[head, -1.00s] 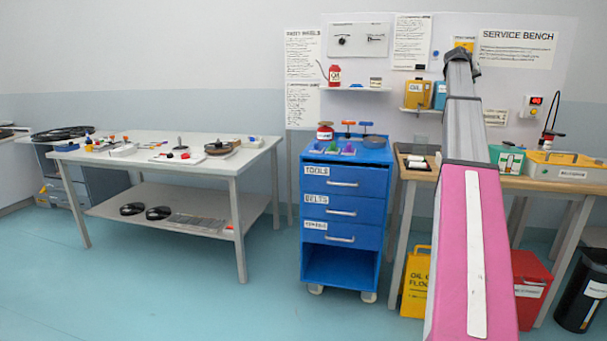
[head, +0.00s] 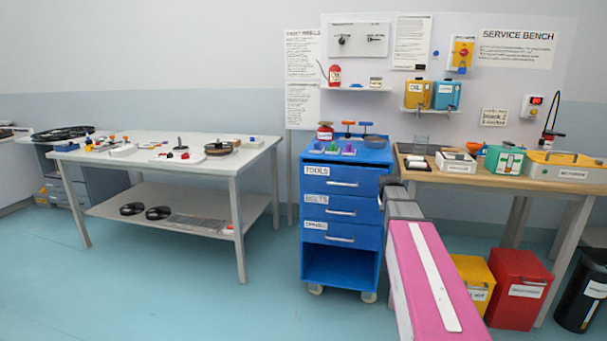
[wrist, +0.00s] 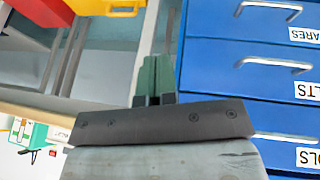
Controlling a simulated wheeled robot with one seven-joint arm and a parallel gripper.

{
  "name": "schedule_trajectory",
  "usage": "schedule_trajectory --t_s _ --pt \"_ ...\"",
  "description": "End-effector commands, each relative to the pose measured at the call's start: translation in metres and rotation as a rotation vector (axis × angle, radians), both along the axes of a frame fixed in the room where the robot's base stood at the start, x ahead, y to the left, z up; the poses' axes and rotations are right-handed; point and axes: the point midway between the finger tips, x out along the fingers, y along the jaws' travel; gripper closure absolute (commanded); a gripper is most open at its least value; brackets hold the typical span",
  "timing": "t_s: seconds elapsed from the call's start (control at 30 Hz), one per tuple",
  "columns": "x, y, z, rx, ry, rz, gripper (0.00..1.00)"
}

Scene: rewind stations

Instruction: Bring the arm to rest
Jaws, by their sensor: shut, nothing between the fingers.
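My arm (head: 430,285) reaches forward and low from the bottom right of the head view, its far end in front of the right edge of the blue drawer cart (head: 342,184). The fingers are hidden in the head view. In the wrist view, which is upside down, my gripper (wrist: 153,75) shows as two green fingers pressed together, shut and empty. It points toward the gap between the cart's drawers (wrist: 245,60) on the right and the service bench's legs (wrist: 68,55) on the left.
The service bench (head: 560,190) stands right of the cart, with a yellow bin (head: 473,282) and a red bin (head: 518,290) beneath. A white table (head: 110,165) with parts stands left. The floor (head: 190,295) in front of it is clear.

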Motion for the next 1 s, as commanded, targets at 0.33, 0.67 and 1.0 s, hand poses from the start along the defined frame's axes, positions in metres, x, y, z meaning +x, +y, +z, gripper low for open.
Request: schedule_trajectory --t_s 0.33,0.67,1.0 --pt "-0.147 0.105 -0.121 0.148 0.216 0.089 1.0" --pt "-0.252 0.16 -0.175 0.242 0.365 0.137 1.0" --pt "-0.263 0.166 -0.181 0.253 0.385 0.143 1.0"
